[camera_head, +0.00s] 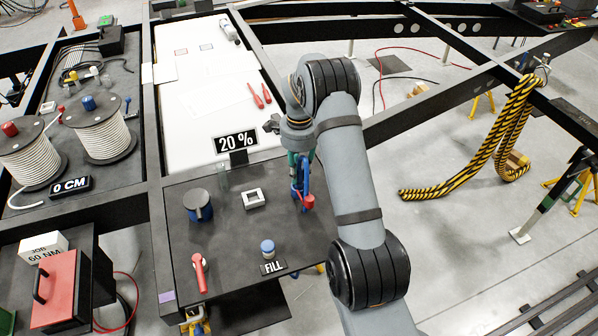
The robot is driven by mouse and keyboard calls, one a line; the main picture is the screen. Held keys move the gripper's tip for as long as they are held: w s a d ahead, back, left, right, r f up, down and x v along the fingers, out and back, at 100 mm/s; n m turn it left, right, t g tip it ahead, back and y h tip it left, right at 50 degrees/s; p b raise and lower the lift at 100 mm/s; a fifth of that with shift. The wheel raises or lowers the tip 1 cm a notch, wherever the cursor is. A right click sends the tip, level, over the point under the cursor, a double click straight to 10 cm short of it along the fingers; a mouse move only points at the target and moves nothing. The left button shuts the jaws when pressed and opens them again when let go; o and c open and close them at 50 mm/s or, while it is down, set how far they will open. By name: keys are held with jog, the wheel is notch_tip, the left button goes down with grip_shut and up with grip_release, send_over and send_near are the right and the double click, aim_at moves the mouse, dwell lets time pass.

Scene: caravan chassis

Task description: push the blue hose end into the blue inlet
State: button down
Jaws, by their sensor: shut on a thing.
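My gripper (301,184) points down over the right part of the dark work plate, mostly hidden by my own arm. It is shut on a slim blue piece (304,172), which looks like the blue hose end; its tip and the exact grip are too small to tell. A red part (308,202) shows just below it. A short post with a blue top (267,246), apparently the blue inlet, stands on the plate behind a FILL sign (273,267). It is below and left of my gripper, apart from the blue piece.
On the plate stand a dark blue jar with a grey top (199,205), a white square frame (254,198) and a red lever (200,272). A 20 % sign (237,142) stands at the plate's back edge. Cable spools (103,135) are at left. Bare plate lies around the inlet.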

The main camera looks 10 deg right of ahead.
jog(key=shift+f, duration=0.2)
jog(key=c, duration=1.5)
grip_release()
jog(key=shift+o, duration=0.2)
notch_tip(320, 180, up, 12)
jog(key=shift+f, duration=0.1)
jog(key=shift+c, duration=0.4)
